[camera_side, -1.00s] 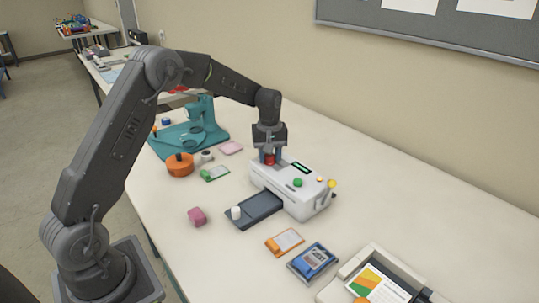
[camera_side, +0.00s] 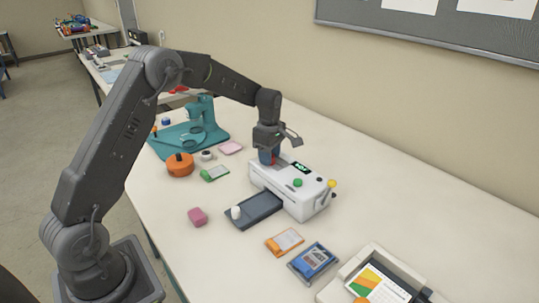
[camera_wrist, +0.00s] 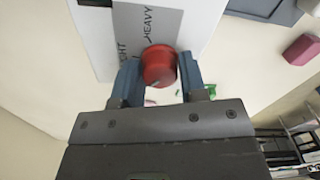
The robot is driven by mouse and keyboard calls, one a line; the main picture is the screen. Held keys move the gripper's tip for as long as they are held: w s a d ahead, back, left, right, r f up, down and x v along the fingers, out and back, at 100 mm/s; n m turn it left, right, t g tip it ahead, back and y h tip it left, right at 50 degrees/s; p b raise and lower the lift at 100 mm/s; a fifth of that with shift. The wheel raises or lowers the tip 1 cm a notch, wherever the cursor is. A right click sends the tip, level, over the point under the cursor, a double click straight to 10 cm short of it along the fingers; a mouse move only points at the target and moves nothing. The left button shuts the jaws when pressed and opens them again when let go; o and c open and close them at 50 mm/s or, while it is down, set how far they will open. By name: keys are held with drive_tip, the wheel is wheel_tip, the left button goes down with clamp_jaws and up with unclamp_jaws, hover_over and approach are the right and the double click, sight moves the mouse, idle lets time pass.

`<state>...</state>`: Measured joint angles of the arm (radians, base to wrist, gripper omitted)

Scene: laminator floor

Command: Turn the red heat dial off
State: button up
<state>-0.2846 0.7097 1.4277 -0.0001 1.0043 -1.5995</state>
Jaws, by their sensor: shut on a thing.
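The red heat dial (camera_wrist: 158,66) sits between the two blue-grey fingers of my gripper (camera_wrist: 160,78) in the wrist view, and the gripper is shut on it. A small light mark shows on the dial's face. The words "HEAVY" and a partly covered "...GHT" are printed on the panel beside it. In the side view my gripper (camera_side: 268,158) reaches down onto the far left end of the white laminator (camera_side: 302,203), and the dial is mostly hidden by the fingers. The laminator's dark display (camera_side: 301,168) shows green characters, too small to read.
A dark tray (camera_side: 257,210) with a white knob projects in front. The table behind the laminator is clear.

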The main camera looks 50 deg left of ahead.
drive_tip(key=shift+r+n, duration=0.1)
drive_tip(key=shift+n, duration=0.5)
drive_tip(key=o, duration=0.9)
wheel_tip(320, 180, up, 14)
drive_tip(key=shift+f, duration=0.15)
